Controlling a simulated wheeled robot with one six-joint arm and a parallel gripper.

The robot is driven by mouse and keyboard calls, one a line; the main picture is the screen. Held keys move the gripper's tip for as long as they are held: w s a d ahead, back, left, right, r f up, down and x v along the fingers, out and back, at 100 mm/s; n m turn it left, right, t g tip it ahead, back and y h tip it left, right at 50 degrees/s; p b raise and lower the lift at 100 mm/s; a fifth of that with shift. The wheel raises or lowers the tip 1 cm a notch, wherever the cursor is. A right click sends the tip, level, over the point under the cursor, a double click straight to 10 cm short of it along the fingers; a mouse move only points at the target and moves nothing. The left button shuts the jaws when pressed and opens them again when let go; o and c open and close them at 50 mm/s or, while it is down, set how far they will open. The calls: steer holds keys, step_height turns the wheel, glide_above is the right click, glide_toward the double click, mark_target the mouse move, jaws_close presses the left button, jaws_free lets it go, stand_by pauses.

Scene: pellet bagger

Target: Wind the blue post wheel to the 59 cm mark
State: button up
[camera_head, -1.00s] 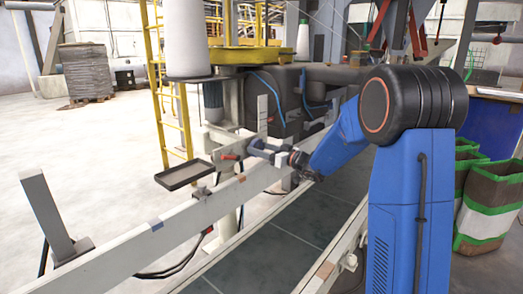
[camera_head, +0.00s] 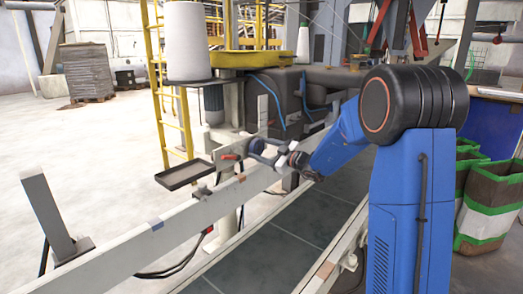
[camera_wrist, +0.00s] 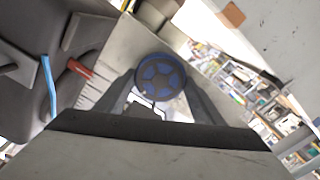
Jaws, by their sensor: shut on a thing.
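The blue post wheel (camera_wrist: 148,70), a dark blue spoked ring, is in the middle of the wrist view, between the two fingers of my gripper (camera_wrist: 162,84). The fingers are shut on it from both sides. In the head view my gripper (camera_head: 264,152) reaches over the conveyor's side rail to the post, and the wheel (camera_head: 256,146) is small and partly hidden by the fingers. A pale scale plate with dark marks (camera_wrist: 91,96) is left of the wheel; its numbers are too small to read. A red part (camera_wrist: 79,70) lies beside it.
The light side rail (camera_head: 130,247) runs under my gripper, and a dark shallow tray (camera_head: 184,175) is mounted on its left. The dark conveyor belt (camera_head: 262,262) lies on the right. A yellow ladder (camera_head: 172,110) and a dark machine with blue hoses (camera_head: 281,89) stand behind.

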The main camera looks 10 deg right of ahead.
steer(key=shift+f, duration=0.15)
steer(key=o, duration=1)
steer(key=shift+o, duration=0.2)
steer(key=shift+s, duration=0.1)
steer(key=v, duration=1.7)
steer(key=shift+d, duration=0.15)
steer(key=shift+s, duration=0.1)
